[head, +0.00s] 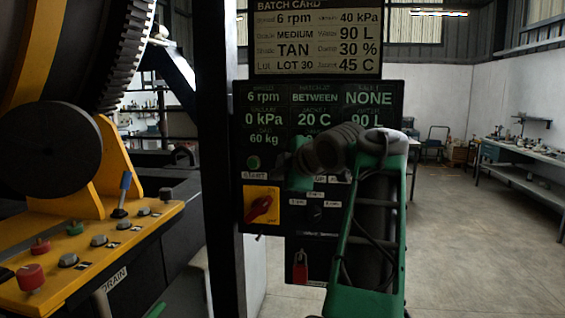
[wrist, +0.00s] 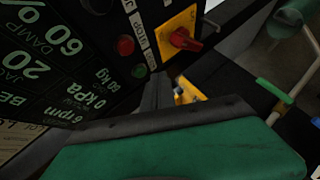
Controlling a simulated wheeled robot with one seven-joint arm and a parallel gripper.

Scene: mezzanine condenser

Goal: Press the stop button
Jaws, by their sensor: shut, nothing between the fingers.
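The red stop button (wrist: 125,45) shows on the dark control panel in the wrist view, beside a STOP label (wrist: 140,31). In the head view my arm and gripper hide it. The green start button (wrist: 138,71) is next to it and also shows in the head view (head: 253,162), above its START label. My gripper (wrist: 160,82) is shut and empty, its dark fingers pointing toward the panel. In the wrist view the tips appear beside the green button, below and right of the red one. I cannot tell whether they touch the panel.
A red rotary switch on a yellow plate (head: 261,208) sits below the start button. A red padlock (head: 300,267) hangs lower. A yellow console (head: 90,245) with several knobs and a large drum are at left. Open floor (head: 480,240) lies at right, with a workbench (head: 525,165).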

